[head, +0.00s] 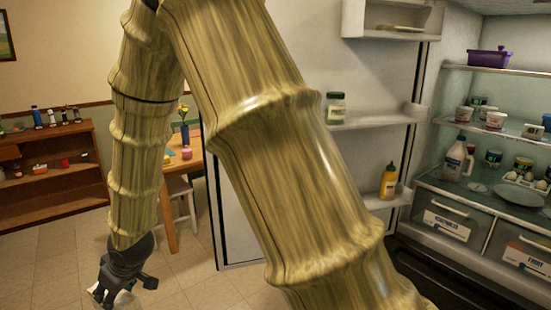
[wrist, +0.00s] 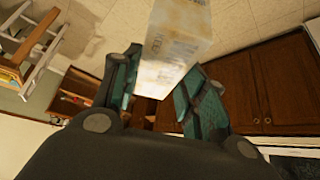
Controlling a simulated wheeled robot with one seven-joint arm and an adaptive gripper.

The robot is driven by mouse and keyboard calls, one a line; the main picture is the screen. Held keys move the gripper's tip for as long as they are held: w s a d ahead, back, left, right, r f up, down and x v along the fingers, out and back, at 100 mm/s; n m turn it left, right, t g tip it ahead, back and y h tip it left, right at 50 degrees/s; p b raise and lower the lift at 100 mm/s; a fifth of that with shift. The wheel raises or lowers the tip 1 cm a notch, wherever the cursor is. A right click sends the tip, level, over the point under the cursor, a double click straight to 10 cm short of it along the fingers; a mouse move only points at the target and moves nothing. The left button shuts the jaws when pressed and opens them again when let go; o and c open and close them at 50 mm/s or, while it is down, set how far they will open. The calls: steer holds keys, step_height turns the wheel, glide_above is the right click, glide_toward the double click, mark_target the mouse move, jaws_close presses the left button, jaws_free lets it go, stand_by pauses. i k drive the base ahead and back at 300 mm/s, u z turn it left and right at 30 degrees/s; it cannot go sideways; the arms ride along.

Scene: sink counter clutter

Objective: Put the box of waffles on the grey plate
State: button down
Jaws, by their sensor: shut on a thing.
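My gripper (wrist: 163,88) is shut on a pale carton with faint print, apparently the box of waffles (wrist: 178,32), which stands out tilted beyond the fingers in the wrist view. In the head view my gripper (head: 106,292) hangs low at the left, over the tiled floor and away from the fridge. The box cannot be made out clearly there. A round grey plate (head: 519,195) lies on the lower shelf of the open fridge at the right, with clear space on top.
The open fridge door (head: 340,170) holds a mustard bottle (head: 388,182) and a jar (head: 335,108). A table (head: 180,165) and stool stand behind.

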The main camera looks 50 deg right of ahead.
mark_target(517, 196)
steer(key=z, duration=2.4)
steer(key=i, duration=0.1)
steer(key=u, duration=0.05)
